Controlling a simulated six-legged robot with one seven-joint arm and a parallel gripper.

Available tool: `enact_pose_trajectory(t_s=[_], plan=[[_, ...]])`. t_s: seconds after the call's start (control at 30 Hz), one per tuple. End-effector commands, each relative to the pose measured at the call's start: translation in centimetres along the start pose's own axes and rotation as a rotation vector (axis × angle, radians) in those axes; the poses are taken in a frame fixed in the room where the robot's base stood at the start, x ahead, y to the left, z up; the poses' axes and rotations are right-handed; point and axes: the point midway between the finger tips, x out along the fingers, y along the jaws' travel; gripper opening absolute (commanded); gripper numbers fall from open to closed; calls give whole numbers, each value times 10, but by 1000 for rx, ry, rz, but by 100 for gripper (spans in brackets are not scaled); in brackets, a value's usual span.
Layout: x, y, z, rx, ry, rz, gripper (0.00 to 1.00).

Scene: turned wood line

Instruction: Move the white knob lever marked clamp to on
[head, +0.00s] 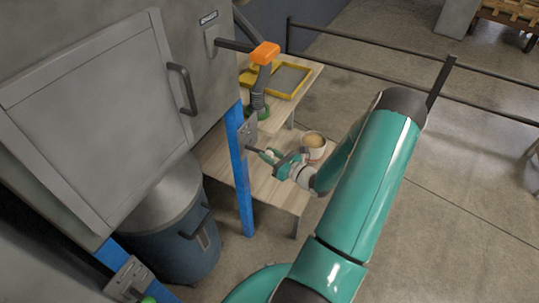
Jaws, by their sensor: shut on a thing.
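My gripper (268,156) is at the blue post in the middle of the view, in front of a small grey plate (247,131) fixed to that post. A short dark lever rod runs from the plate to between my fingers. The marking on the plate is too small to read, so I cannot tell the lever's setting.
An orange-handled lever (264,53) juts from the grey cabinet above. A second plate (129,277) with a green knob is at lower left. A cup (313,146) and a yellow-rimmed tray (288,79) stand on wooden shelves behind. A blue drum (180,240) stands below the cabinet.

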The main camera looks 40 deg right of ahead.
Motion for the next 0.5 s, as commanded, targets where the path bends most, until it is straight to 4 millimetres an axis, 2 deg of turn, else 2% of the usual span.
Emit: enact_pose_trajectory(t_s=[0.5], plan=[[6, 6, 27, -56, 230, -37, 0]])
